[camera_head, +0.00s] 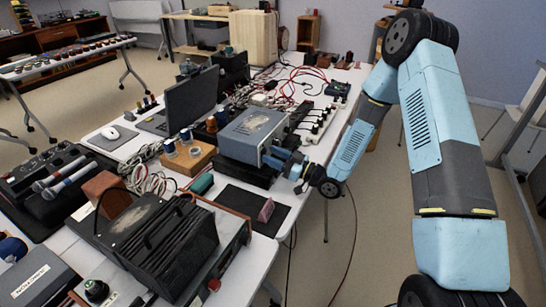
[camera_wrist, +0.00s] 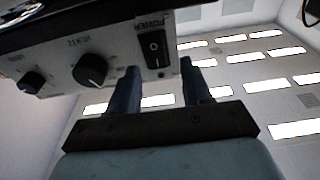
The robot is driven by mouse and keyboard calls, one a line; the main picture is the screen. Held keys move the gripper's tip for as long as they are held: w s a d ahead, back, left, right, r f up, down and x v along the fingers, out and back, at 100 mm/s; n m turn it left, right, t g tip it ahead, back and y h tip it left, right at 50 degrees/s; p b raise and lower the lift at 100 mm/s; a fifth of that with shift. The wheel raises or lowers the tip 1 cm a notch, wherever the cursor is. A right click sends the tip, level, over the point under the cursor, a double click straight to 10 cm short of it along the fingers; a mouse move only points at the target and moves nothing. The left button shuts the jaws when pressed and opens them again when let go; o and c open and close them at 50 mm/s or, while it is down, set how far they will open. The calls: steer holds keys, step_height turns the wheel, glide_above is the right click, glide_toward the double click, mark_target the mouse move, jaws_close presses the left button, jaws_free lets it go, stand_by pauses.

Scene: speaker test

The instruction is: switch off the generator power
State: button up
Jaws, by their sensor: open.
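The generator (camera_head: 252,132) is a blue-grey box with a worn top, on the table in the middle of the head view. Its front panel (camera_wrist: 115,62) fills the upper left of the wrist view and carries a black rocker switch (camera_wrist: 156,48) under the label POWER. My gripper (camera_head: 285,165) is at the panel's right end in the head view. In the wrist view my gripper (camera_wrist: 160,68) is open, with one finger to each side of the switch and nothing held between them. Whether a finger touches the panel, I cannot tell.
Two black knobs (camera_wrist: 90,70) and (camera_wrist: 32,82) sit left of the switch. A laptop (camera_head: 188,100), a power strip (camera_head: 320,125) and tangled cables (camera_head: 290,85) lie near the generator. A black ribbed device (camera_head: 160,245) stands in front.

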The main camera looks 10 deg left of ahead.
steer(key=v, duration=1.3)
steer(key=shift+a, duration=0.1)
